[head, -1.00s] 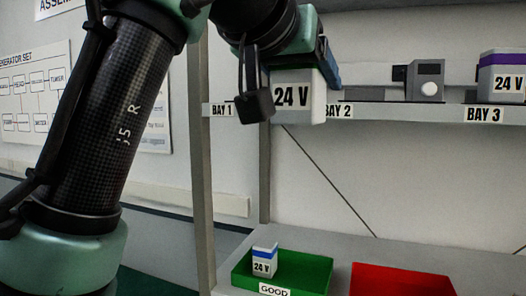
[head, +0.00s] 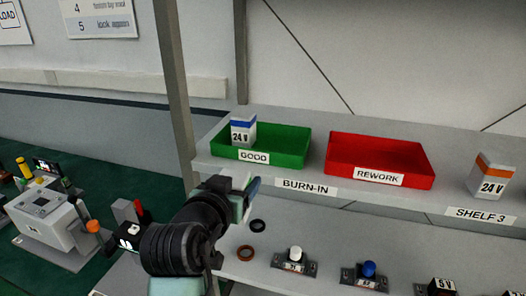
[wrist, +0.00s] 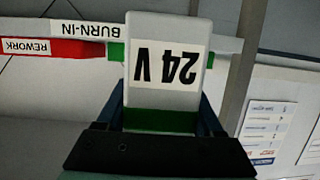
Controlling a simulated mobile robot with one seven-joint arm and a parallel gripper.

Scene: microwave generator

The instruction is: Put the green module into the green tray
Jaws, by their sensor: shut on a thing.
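The green module (wrist: 165,65) is a white block with a "24 V" label and a green band. It fills the middle of the wrist view, upside down there, between the two fingers of my gripper (wrist: 162,112), which is shut on it. In the head view my gripper (head: 246,190) is just in front of and below the shelf edge, and the module is mostly hidden by the arm. The green tray (head: 290,147), labelled GOOD, sits on the shelf above and behind my gripper. A blue-banded 24 V module (head: 243,132) stands in its left part; its right part is empty.
An empty red REWORK tray (head: 378,160) is right of the green tray. An orange-banded 24 V module (head: 492,177) stands farther right. A grey post (head: 178,90) rises left of the green tray. Knobs, including a blue one (head: 369,269), and rings occupy the lower surface.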

